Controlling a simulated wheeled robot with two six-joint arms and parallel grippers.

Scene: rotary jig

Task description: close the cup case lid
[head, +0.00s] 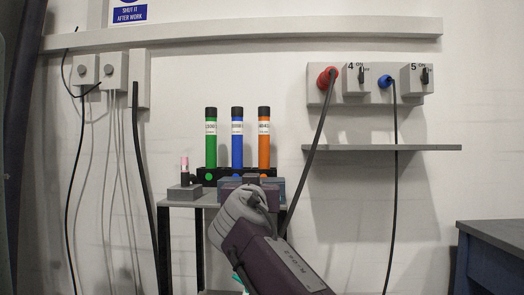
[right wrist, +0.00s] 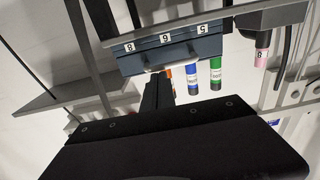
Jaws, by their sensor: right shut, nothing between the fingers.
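In the head view only parts of a blue-grey box (head: 278,184) show on the small table, behind my right arm. My right gripper (right wrist: 160,82) is shut and empty in the right wrist view, its dark fingers pointing toward the box. Any gap or contact between them is unclear. In the head view my right arm hides its fingertips. My left gripper is not in view.
Green (head: 211,138), blue (head: 237,138) and orange (head: 264,138) tubes stand in a black rack (head: 207,175) behind the box. A pink-topped tube (head: 184,166) stands on a grey block at left. A wall shelf (head: 380,147) and hanging cables are at right.

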